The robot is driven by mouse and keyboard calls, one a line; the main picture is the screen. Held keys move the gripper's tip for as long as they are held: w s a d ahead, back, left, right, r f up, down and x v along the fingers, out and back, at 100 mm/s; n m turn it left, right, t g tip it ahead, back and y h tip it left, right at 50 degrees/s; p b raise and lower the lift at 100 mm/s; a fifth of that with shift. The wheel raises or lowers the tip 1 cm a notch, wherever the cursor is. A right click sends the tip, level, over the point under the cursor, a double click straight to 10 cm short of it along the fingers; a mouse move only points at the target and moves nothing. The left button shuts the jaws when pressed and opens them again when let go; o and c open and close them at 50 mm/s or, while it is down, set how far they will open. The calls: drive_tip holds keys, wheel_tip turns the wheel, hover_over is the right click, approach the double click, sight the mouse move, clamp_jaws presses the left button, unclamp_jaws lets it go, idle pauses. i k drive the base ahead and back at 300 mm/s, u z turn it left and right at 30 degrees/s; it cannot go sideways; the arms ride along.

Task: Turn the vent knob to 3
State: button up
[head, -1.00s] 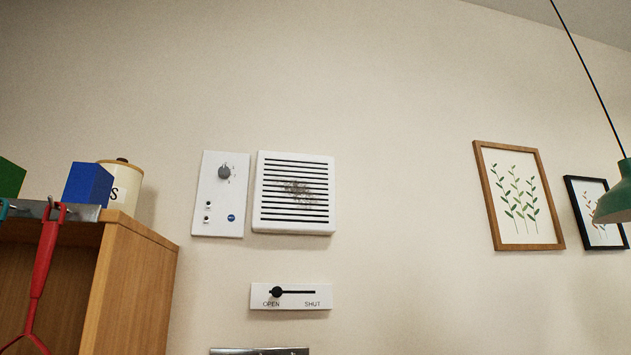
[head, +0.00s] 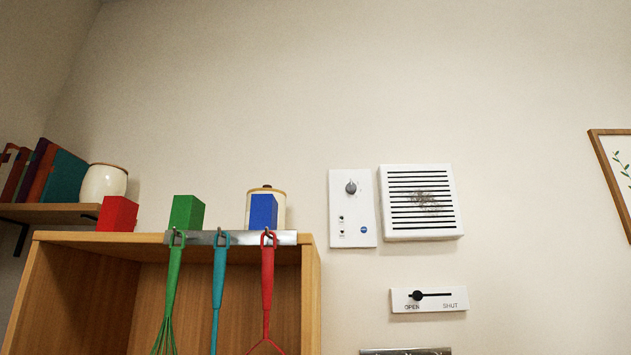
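The vent knob (head: 351,188) is a small dark grey round knob near the top of a white control panel (head: 340,212) on the wall. Marks around the knob are too small to read, so its setting cannot be told. The panel also has two small dark switches and a round blue button (head: 364,229). The white vent grille (head: 387,225), with dark slots and a grey dusty patch, is mounted just right of the panel. My gripper is not in view.
Below the grille is a slider plate (head: 432,304) marked OPEN and SHUT, its black handle at the OPEN end. A wooden cabinet (head: 312,300) stands left, with coloured blocks, a canister (head: 281,208) and hanging utensils (head: 267,290). The wall above is clear.

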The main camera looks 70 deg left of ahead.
sight(350, 188)
drive_tip(key=z, duration=0.05)
drive_tip(key=k, duration=0.7)
drive_tip(key=u, duration=2.05)
